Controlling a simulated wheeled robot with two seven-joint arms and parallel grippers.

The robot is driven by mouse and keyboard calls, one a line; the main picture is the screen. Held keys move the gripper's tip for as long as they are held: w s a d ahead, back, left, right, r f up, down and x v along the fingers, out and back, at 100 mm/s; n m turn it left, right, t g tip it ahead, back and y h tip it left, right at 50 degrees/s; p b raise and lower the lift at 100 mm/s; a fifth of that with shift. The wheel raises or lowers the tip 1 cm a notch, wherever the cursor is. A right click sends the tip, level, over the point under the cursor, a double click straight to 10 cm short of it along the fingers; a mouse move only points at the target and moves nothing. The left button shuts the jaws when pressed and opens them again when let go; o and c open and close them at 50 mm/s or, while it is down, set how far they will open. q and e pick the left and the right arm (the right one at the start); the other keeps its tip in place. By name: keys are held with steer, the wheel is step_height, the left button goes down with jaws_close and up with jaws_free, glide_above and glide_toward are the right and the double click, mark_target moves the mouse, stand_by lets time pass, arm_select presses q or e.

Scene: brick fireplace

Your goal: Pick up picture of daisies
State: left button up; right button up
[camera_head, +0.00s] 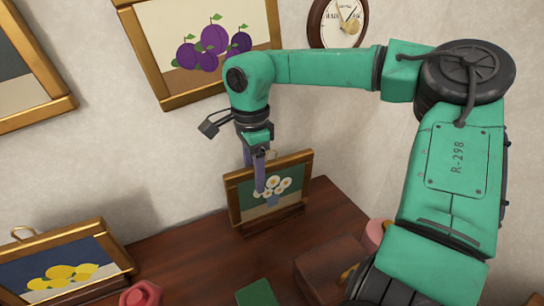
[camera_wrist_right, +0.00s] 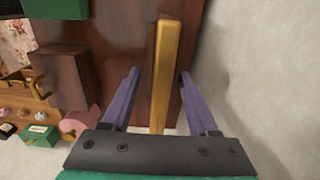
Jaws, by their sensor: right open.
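The picture of daisies (camera_head: 285,190) has a gold frame, white daisies in a blue vase and a dark background. It stands nearly upright on the brown wooden top (camera_head: 180,258), close to the wall. My right gripper (camera_head: 257,178) points down at it from above, its purple fingers overlapping the frame in the head view. In the right wrist view, the frame's gold edge (camera_wrist_right: 165,45) runs between the two open fingers (camera_wrist_right: 159,73), with gaps visible on both sides. The frame's lower part is hidden in that view. My left gripper is not visible.
A plum picture (camera_head: 213,42) and a clock (camera_head: 337,22) hang on the wall behind. A lemon picture (camera_head: 60,272) stands at left. A brown box (camera_head: 328,263), a green object (camera_head: 257,292) and a red object (camera_head: 141,294) are nearby. Bare wood lies left of the daisies.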

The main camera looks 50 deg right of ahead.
steer(key=shift+w+f, duration=0.1)
steer(key=shift+f, duration=0.1)
jaws_close()
